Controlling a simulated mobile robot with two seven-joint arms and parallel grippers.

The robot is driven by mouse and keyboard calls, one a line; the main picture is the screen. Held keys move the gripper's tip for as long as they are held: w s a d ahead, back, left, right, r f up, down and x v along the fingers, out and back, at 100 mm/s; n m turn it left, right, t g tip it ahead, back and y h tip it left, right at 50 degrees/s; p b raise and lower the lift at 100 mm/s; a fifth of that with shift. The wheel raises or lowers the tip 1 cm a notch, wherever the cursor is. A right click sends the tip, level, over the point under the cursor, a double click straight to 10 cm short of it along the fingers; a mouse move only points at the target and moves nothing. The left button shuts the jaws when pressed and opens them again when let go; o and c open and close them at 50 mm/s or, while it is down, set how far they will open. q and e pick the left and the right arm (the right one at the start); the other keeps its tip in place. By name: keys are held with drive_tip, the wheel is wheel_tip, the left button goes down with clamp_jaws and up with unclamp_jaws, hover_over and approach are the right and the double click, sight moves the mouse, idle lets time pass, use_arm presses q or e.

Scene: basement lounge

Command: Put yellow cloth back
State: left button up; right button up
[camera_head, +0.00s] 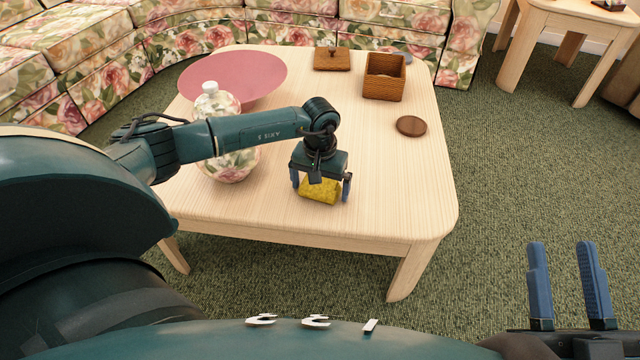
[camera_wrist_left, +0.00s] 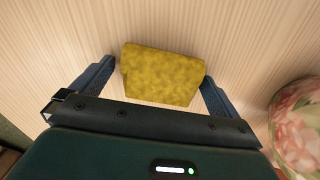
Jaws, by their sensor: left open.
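The yellow cloth (camera_head: 320,190) is a small folded block on the light wooden table (camera_head: 380,205), near its front edge. My left gripper (camera_head: 321,186) is over it, pointing down, with its two blue fingers apart on either side of the cloth. In the left wrist view, the cloth (camera_wrist_left: 162,75) lies between the open fingers (camera_wrist_left: 160,80), with its left end close to the left finger. I cannot tell whether either finger touches it. My right gripper (camera_head: 568,285) is open and empty at the lower right, over the carpet.
A brown woven basket (camera_head: 384,85) stands at the back right, beside its lid (camera_head: 332,59). A brown round coaster (camera_head: 411,126) lies on the right. The table's front right is clear.

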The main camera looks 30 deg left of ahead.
use_arm(q)
drive_tip(key=shift+r, duration=0.2)
wheel_tip(320, 180, up, 5)
drive_tip(key=shift+f+p, duration=0.2)
drive_tip(key=shift+p, duration=1)
wheel_tip(320, 180, up, 7)
drive_tip(key=p, duration=0.2)
drive_tip(key=shift+r, duration=0.15)
use_arm(e)
drive_tip(key=shift+s+d+f+m+g+h, duration=0.1)
drive_tip(key=shift+s+f+m+g+h, duration=0.2)
drive_tip(key=shift+f+h, duration=0.25)
drive_tip(key=shift+s+f+m+g+h, duration=0.2)
drive_tip(key=shift+f+g+h, duration=0.25)
drive_tip(key=shift+f, duration=0.1)
